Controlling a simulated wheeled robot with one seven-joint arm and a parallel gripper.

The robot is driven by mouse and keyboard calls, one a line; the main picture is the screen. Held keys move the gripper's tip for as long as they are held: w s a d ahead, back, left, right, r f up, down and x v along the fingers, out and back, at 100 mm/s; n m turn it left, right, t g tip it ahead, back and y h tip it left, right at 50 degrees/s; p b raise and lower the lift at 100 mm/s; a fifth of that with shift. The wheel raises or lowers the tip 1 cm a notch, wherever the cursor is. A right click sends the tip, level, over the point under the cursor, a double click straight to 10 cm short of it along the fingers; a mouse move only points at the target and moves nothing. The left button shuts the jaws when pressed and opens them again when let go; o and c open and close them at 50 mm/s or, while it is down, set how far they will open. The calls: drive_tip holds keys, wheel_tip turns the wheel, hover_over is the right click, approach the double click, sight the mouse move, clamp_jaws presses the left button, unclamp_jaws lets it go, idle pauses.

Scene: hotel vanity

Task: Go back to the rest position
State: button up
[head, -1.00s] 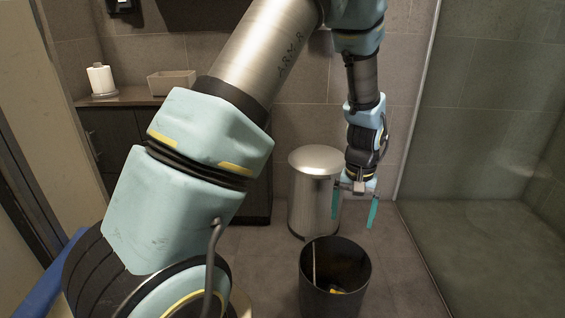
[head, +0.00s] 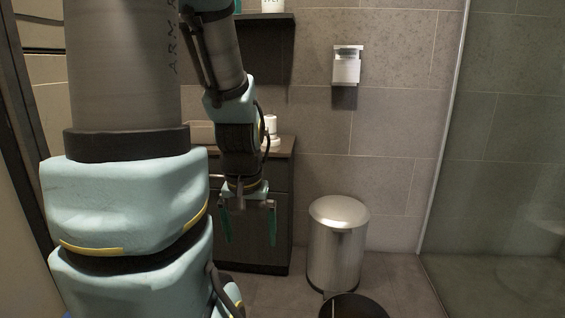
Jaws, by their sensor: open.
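My gripper (head: 250,225) hangs pointing down in the head view, left of centre. Its two teal fingers are apart and nothing is between them. It appears in front of the dark cabinet (head: 262,180) and left of the steel bin (head: 337,240). My arm is bent, and its large links fill the left part of the view.
A wall dispenser (head: 347,66) and a dark shelf (head: 265,18) are on the tiled wall. A glass shower panel (head: 500,150) stands at the right. Some floor (head: 395,285) is clear near the bins.

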wheel_tip(320, 180, up, 34)
drive_tip(key=p, duration=3.3)
drive_tip(key=shift+r, duration=0.2)
